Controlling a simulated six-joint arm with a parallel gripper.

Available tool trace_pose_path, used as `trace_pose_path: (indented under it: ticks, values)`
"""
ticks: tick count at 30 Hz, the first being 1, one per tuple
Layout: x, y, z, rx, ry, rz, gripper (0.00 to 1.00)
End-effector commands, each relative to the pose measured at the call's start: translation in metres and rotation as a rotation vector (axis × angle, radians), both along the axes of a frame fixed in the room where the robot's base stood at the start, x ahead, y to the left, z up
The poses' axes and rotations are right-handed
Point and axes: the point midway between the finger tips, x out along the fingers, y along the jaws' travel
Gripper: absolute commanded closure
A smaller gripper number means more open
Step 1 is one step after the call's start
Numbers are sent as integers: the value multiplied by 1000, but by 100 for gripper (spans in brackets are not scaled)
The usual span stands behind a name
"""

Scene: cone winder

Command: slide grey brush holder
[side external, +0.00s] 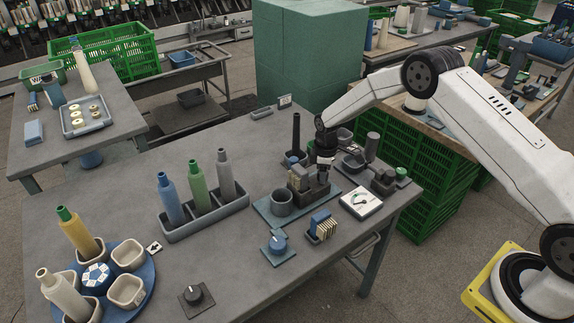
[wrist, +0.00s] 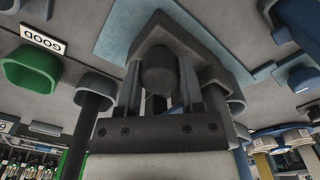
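The grey brush holder (wrist: 205,55) is a dark grey block with a rounded knob (wrist: 158,72), set on a blue base plate (side external: 264,210). In the side view the holder (side external: 318,193) stands at the plate's right part, partly hidden by my gripper (side external: 325,163). In the wrist view my gripper (wrist: 160,85) has one finger on each side of the knob. The fingers are apart; I cannot tell whether they press on the knob. A grey round cup (side external: 282,203) stands on the plate left of the holder.
A dark upright post (side external: 296,135) stands just behind the holder. A tray with blue, green and grey bottles (side external: 205,218) is at left. The front table middle is mostly clear.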

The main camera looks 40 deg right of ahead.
Motion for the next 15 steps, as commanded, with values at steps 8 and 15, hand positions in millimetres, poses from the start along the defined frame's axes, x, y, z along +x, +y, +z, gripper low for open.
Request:
trace_pose_path:
  ticks: [8, 15]
  values:
    - [0, -3, 0, 0, 1, -1, 100]
    - [1, -35, 0, -1, 1, -4, 100]
